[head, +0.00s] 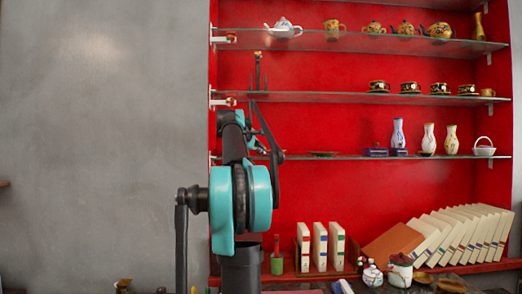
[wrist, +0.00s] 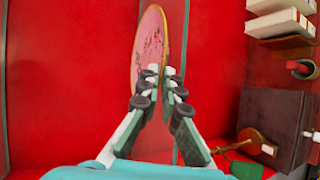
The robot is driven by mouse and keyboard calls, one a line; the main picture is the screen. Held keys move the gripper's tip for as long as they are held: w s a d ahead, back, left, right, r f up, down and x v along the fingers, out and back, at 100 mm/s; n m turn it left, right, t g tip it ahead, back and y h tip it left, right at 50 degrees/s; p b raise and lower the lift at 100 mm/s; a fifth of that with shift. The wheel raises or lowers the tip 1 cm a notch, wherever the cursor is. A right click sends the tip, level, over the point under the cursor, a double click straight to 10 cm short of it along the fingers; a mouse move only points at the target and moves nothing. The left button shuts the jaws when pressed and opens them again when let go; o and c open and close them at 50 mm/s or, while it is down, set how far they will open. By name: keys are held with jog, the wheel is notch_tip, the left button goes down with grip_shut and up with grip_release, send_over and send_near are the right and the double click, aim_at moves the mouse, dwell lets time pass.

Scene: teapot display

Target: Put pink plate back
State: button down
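The pink plate (wrist: 151,42), with a patterned face and a gold rim, shows edge-tilted in the wrist view, which is turned on its side. My gripper (wrist: 161,78) has its fingers close together on either side of the plate's near rim, one over its face and one behind. It appears shut on the plate. In the head view my arm blocks most of the gripper. A flat reddish disc (head: 323,154) lies on the lowest glass shelf (head: 360,157) right of my arm; I cannot tell whether it is the same plate.
Several vases, a white basket (head: 484,148) and dark blue boxes (head: 376,152) stand on that shelf's right part. Cups and teapots fill the shelves above. Below are white books (head: 320,247) and a green pot (head: 277,264). The shelf is clear between disc and boxes.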

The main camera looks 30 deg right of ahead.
jog(key=shift+f, duration=0.45)
jog(key=c, duration=1.6)
grip_release()
jog(key=shift+c, duration=0.2)
jog(key=v, duration=1.2)
jog(key=s+a+f+m+y, duration=0.15)
jog(key=a+f, duration=0.35)
jog(key=f, duration=0.7)
jog(key=s+a+f+m+y, duration=0.15)
jog(key=a+f, duration=0.35)
jog(key=f, duration=0.6)
jog(key=s+a+f+m+y, duration=0.1)
jog(key=s+a+f+y, duration=0.3)
jog(key=f, duration=0.8)
jog(key=s+a+f+y, duration=0.1)
jog(key=s+a+f, duration=0.5)
jog(key=f, duration=0.3)
jog(key=s+a+f+m+g+y, duration=0.1)
jog(key=s+a+f+y, duration=0.1)
jog(key=s+a+f, duration=0.4)
jog(key=s+a+f+m+g+y, duration=0.1)
jog(key=s+a+f+y, duration=0.1)
jog(key=s+a+f, duration=0.4)
jog(key=s+f, duration=0.3)
jog(key=f, duration=0.4)
jog(key=shift+s+a+f, duration=0.3)
jog(key=shift+s+f, duration=0.05)
